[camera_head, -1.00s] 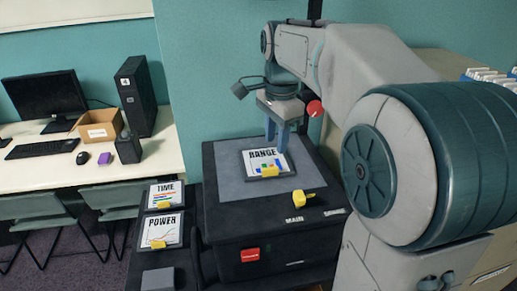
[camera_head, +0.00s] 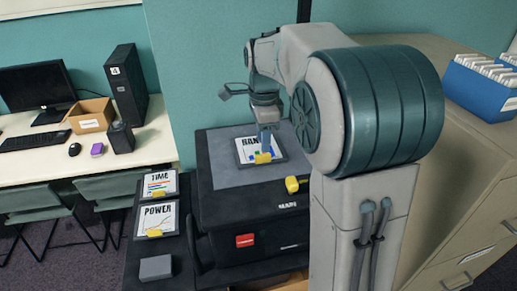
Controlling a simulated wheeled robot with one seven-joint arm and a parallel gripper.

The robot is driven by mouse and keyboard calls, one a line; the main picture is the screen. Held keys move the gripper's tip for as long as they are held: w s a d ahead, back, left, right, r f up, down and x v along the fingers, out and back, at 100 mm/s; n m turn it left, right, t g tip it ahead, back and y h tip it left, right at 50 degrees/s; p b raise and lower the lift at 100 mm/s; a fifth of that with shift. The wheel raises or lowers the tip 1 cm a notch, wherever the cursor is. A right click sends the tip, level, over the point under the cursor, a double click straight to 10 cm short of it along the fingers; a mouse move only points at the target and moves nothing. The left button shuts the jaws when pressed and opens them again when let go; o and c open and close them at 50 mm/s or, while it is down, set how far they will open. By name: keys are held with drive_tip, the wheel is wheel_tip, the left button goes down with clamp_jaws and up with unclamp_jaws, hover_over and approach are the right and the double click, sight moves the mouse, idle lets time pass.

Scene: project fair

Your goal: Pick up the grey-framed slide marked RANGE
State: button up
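The grey-framed slide marked RANGE (camera_head: 246,155) lies on the grey top of the black machine, with a yellow tab (camera_head: 263,158) at its front edge. My gripper (camera_head: 265,146) points down over the slide, its blue fingers covering part of the word RANGE. The fingers overlap in this view, so their gap is unclear. I cannot tell whether they touch the slide or its tab. The slide appears to lie flat on the machine.
Slides marked TIME (camera_head: 158,184) and POWER (camera_head: 157,217) lie on the dark surface at left, near a grey block (camera_head: 156,268). A yellow lever (camera_head: 293,185) is at the machine's front right. A desk with a computer tower (camera_head: 127,85) stands left; a cabinet with a blue file box (camera_head: 482,88) stands right.

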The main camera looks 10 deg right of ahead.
sight(263, 155)
drive_tip(key=shift+s+f+p, duration=0.1)
drive_tip(key=shift+f+p, duration=0.35)
drive_tip(key=shift+f, duration=1.95)
clamp_jaws()
drive_tip(key=shift+r, duration=0.1)
